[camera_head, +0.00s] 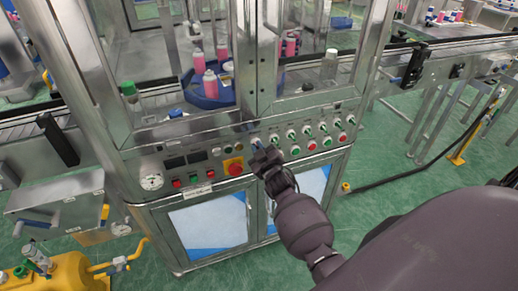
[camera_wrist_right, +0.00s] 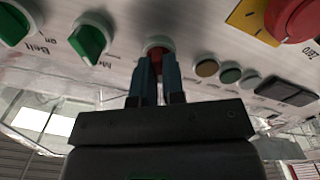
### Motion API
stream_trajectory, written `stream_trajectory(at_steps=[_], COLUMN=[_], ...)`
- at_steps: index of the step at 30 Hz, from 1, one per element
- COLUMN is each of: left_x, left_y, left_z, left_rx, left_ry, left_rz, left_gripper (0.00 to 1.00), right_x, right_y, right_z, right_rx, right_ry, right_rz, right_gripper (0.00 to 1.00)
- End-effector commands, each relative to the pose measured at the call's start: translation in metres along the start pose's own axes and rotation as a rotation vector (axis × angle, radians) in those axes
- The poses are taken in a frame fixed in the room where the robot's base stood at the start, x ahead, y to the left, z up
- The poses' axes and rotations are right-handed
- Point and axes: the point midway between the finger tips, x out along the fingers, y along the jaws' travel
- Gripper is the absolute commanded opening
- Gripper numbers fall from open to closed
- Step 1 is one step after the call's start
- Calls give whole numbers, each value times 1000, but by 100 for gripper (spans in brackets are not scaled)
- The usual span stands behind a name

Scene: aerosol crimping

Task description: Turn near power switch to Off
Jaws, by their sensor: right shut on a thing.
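The near power switch (camera_wrist_right: 157,43) is a red knob in a pale round collar on the control panel, seen in the right wrist view. My right gripper (camera_wrist_right: 156,80) is shut on this knob, with one blue-grey finger on each side of it. The fingers hide part of the knob, so its exact angle is hard to tell. In the head view my right gripper (camera_head: 261,151) is at the panel's middle and hides the switch. My left gripper is not in view.
A red emergency button on a yellow plate (camera_head: 234,167) sits left of my right gripper in the head view. Several other knobs and buttons line the metal panel (camera_head: 220,177). Glass doors rise above it.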

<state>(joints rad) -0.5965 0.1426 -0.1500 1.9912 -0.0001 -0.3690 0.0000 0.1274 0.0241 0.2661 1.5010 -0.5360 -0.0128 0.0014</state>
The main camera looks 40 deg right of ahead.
Motion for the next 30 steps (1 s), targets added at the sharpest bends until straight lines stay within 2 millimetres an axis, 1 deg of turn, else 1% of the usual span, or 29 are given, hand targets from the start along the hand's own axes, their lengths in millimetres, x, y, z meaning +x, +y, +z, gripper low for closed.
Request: stream_trajectory(at_steps=[6,7,11,12,20,23,26,30], left_x=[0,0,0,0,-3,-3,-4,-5], left_y=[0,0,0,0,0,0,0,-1], left_z=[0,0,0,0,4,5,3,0], left_rx=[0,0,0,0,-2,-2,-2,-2], left_ry=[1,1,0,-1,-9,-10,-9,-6], left_rz=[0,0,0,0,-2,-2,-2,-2], left_gripper=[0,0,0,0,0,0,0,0], right_x=[0,0,0,0,-1,-5,-15,-38], right_y=[0,0,0,0,0,0,0,1], right_z=[-1,-1,-1,-1,0,0,0,0], right_rx=[-4,-4,-3,-2,-1,-1,-1,-1], right_ry=[2,2,2,2,1,-1,0,-1], right_rz=[1,1,0,0,0,-1,0,0], right_gripper=[0,13,33,35,35,35,35,35])
